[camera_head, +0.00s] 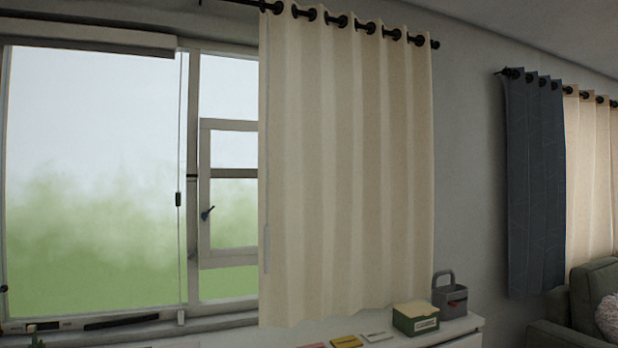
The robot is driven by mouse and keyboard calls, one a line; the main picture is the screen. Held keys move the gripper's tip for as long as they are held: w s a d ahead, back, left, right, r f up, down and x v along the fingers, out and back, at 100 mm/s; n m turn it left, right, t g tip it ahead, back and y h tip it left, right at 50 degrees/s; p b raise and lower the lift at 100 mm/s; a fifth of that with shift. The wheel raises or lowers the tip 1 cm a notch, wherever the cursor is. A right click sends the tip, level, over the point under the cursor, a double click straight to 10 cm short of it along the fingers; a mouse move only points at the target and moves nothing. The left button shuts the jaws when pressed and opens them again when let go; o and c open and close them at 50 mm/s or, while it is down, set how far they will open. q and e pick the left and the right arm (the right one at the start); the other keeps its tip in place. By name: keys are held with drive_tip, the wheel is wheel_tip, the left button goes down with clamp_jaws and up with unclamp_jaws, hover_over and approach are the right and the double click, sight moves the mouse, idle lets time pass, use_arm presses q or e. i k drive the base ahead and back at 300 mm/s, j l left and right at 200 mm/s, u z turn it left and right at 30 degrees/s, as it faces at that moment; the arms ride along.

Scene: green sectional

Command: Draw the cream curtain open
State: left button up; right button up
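The cream curtain (345,170) hangs in pleats from dark rings on a black rod (362,26) in the head view. It spans the middle of the picture, to the right of the large window pane (95,170). Its left edge overlaps the right side of the window frame, and the rest hangs in front of the grey wall. Its lower hem hangs close to the white cabinet top. Neither of my grippers is in view.
A green box (415,318) and a grey handled caddy (450,297) stand on the white cabinet (465,325) below the curtain's right side. A dark curtain (535,185) and another cream curtain (588,180) hang farther right, above a green sofa (592,300).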

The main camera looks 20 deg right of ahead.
sight(349, 229)
drive_tip(key=i+l+z, duration=0.1)
drive_tip(key=l, duration=0.35)
drive_tip(key=i+l+z, duration=0.1)
drive_tip(key=i+l, duration=0.2)
drive_tip(key=i+l+z, duration=0.1)
drive_tip(key=i+l, duration=0.15)
drive_tip(key=l, duration=0.25)
drive_tip(key=i+l, duration=0.25)
drive_tip(key=k+l+z, duration=0.05)
drive_tip(key=l, duration=0.1)
